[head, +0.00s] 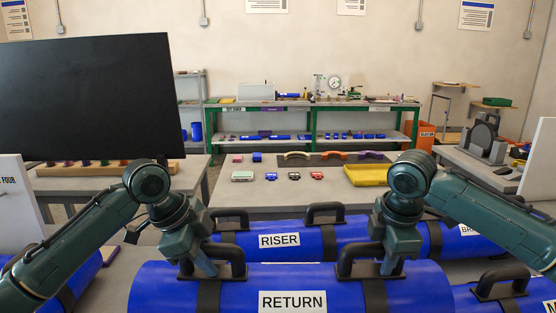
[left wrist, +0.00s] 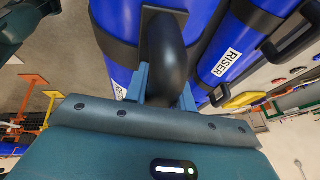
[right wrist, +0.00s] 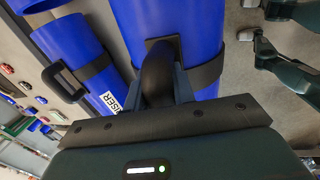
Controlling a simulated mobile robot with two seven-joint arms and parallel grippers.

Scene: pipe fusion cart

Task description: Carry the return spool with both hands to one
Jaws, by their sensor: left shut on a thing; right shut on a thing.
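The return spool is a thick blue pipe (head: 260,280) with black bands, two black handles and a white RETURN label (head: 292,302). It lies crosswise at the front of the head view. My left gripper (head: 203,268) is shut on its left handle (head: 226,256); the left wrist view shows that black handle (left wrist: 166,55) between the fingers. My right gripper (head: 388,266) is shut on its right handle (head: 352,257), which also shows in the right wrist view (right wrist: 158,75). The spool's underside is hidden.
The blue RISER spool (head: 350,233) lies just behind, with its own handles. Another labelled blue spool (head: 510,292) is at the front right. A table (head: 285,195) with a yellow tray (head: 366,176) and small parts stands beyond. A large black screen (head: 90,95) is at left.

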